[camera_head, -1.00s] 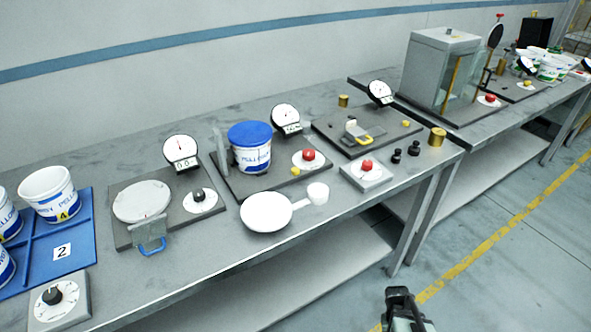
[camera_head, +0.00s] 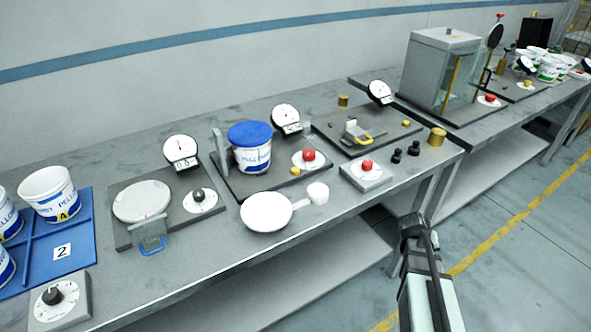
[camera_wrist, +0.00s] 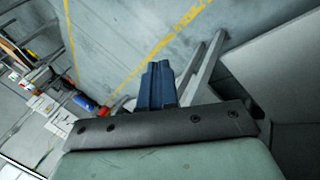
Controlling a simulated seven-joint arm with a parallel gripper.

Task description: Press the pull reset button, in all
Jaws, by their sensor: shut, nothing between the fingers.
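Several red buttons show in the head view, and their labels are too small to read. One red button (camera_head: 308,155) sits on a white disc beside the blue-lidded tub (camera_head: 250,147). Another red button (camera_head: 367,166) stands on a separate grey box (camera_head: 366,178) near the bench's front edge. A third red button (camera_head: 490,98) is at the far station. My gripper (camera_head: 413,220) is in front of the bench, below and right of the grey box, apart from every button. In the wrist view its dark blue fingers (camera_wrist: 157,85) are together and empty.
Black weights (camera_head: 397,156) and a brass weight (camera_head: 437,137) stand right of the grey box. A white scoop (camera_head: 270,211) lies left of it at the bench edge. Dials (camera_head: 286,117) stand behind. The aisle floor (camera_head: 500,260) is clear.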

